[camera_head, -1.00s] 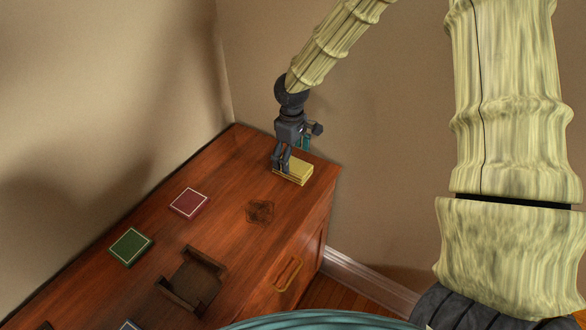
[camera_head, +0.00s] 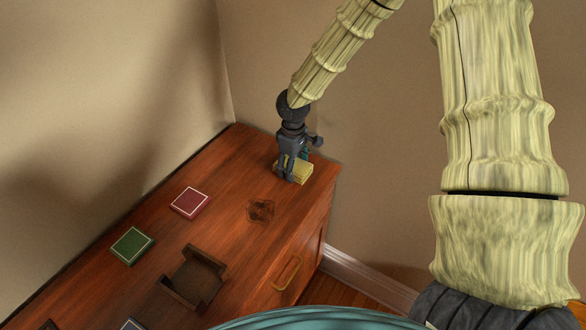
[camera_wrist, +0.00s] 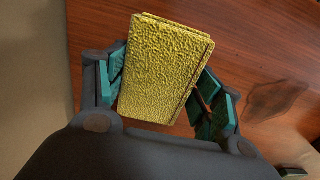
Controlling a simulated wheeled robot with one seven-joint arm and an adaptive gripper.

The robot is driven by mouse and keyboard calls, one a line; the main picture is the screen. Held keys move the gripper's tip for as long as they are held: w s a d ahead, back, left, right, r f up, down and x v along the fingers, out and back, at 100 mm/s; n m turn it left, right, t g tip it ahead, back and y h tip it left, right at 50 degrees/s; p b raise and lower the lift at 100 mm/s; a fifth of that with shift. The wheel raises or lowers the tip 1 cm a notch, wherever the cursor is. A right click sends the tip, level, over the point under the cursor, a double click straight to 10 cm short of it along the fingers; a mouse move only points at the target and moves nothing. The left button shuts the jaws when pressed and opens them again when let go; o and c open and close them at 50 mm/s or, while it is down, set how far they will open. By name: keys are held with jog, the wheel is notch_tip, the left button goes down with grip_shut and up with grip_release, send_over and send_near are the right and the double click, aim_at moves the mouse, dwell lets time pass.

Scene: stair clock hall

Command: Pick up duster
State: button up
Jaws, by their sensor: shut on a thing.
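The duster is a yellow, rough-textured folded cloth block (camera_wrist: 165,68). In the head view the duster (camera_head: 301,172) is at the far right end of the wooden cabinet top, partly hidden behind my gripper. My gripper (camera_head: 287,178) points down at it. In the wrist view my gripper (camera_wrist: 162,95) has its teal-padded fingers on both sides of the duster, shut on it. Whether the duster is lifted off the wood cannot be told.
The wooden cabinet top (camera_head: 225,225) holds a red square (camera_head: 190,203), a green square (camera_head: 131,246) and a dark brown open tray (camera_head: 193,278). A dark stain (camera_head: 261,210) lies in front of the duster. Walls stand close behind and to the right.

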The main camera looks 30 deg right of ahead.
jog(key=shift+r, duration=0.1)
jog(key=shift+c, duration=0.4)
jog(key=shift+r+b, duration=0.3)
jog(key=shift+r, duration=0.6)
jog(key=shift+s+a+r+b, duration=0.1)
jog(key=shift+s+r+b, duration=0.15)
jog(key=shift+r, duration=0.5)
jog(key=s+a+b, duration=0.1)
jog(key=s+a, duration=0.1)
jog(key=s, duration=0.2)
jog(key=s+a+r+b, duration=0.1)
jog(key=s+a, duration=0.1)
jog(key=s, duration=0.3)
jog(key=s+a+b, duration=0.1)
jog(key=s+a, duration=0.1)
jog(key=s, duration=0.3)
jog(key=shift+s+a+r, duration=0.1)
jog(key=shift+r, duration=0.15)
jog(key=shift+o, duration=1.4)
jog(key=shift+c, duration=0.5)
